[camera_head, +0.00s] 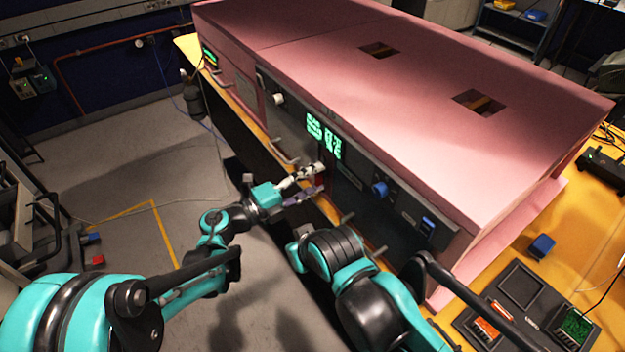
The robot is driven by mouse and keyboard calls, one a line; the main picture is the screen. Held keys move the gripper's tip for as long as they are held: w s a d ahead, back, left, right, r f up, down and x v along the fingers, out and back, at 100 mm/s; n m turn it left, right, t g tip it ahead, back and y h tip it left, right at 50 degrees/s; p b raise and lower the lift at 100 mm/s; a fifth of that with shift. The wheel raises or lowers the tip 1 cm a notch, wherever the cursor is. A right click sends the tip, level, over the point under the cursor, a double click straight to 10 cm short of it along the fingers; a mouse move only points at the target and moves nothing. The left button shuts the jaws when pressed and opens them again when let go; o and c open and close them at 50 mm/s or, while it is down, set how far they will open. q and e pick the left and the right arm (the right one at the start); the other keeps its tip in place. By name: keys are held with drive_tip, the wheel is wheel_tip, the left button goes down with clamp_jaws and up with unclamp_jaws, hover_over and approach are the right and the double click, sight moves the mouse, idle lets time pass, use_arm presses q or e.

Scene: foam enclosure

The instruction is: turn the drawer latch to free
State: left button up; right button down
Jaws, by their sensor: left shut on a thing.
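My left gripper (318,179) reaches the dark front panel (350,184) of the pink foam enclosure (420,95), just below a green lit display (324,137). Its fingers, one pale and patterned and one purplish, are shut on a small part at the panel. This fits the drawer latch, but the fingers hide it, so I cannot tell its angle. My right arm rises from the bottom middle and bends in front of the enclosure's lower front. I cannot make out its gripper.
A blue knob (380,188) and a blue part (428,222) sit on the panel to the right. A bar handle (284,154) is to the left. A dark tray (519,284) and a blue block (541,246) lie on the yellow bench. The left floor is fairly open.

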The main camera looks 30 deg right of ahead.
idle(0.4)
use_arm(q)
drive_tip(key=o, duration=1.2)
drive_tip(key=shift+c, duration=0.2)
drive_tip(key=s+a, duration=0.1)
drive_tip(key=a, duration=1.1)
